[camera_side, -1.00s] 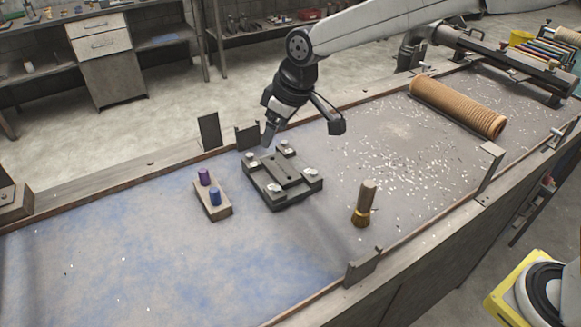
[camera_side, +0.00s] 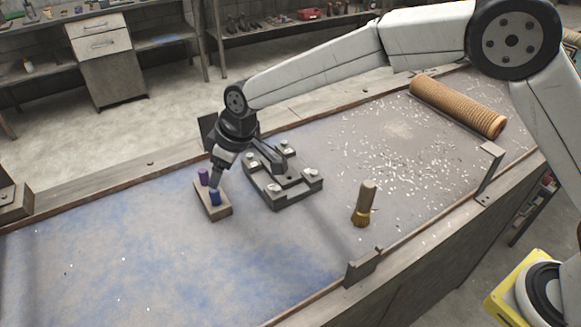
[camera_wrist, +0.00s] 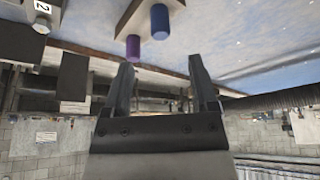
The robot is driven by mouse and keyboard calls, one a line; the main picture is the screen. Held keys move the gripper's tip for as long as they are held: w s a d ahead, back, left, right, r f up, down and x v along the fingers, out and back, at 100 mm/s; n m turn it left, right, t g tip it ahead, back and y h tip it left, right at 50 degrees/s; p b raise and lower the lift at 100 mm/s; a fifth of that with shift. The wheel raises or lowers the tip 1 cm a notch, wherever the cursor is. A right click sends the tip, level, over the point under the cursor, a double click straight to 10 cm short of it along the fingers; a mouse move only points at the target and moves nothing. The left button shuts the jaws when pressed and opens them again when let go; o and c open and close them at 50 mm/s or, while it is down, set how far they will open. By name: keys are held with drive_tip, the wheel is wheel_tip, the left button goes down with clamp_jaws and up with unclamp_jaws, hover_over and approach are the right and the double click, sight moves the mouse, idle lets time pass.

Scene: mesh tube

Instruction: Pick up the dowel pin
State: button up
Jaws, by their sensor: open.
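Two short round pins, one purple (camera_side: 203,177) and one blue (camera_side: 215,198), stand upright in a small wooden block (camera_side: 224,211); I cannot tell which one the task means by the dowel pin. In the wrist view the purple pin (camera_wrist: 133,48) and the blue pin (camera_wrist: 160,22) show beyond my fingertips, near the top. My gripper (camera_wrist: 161,64) is open with nothing between its fingers. In the side view it hangs above and to the right of the block. One finger partly overlaps the pins' area there, and contact cannot be judged.
A dark clamping fixture (camera_side: 292,193) with bright bolts stands right of the block, close under my gripper. A brush (camera_side: 363,205) stands farther right. A tan ribbed tube (camera_side: 458,107) lies at the back right. The bench left of the block is clear.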

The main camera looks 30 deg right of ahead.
sight(214, 191)
drive_tip(key=shift+x, duration=1.35)
drive_tip(key=shift+x, duration=2.6)
clamp_jaws()
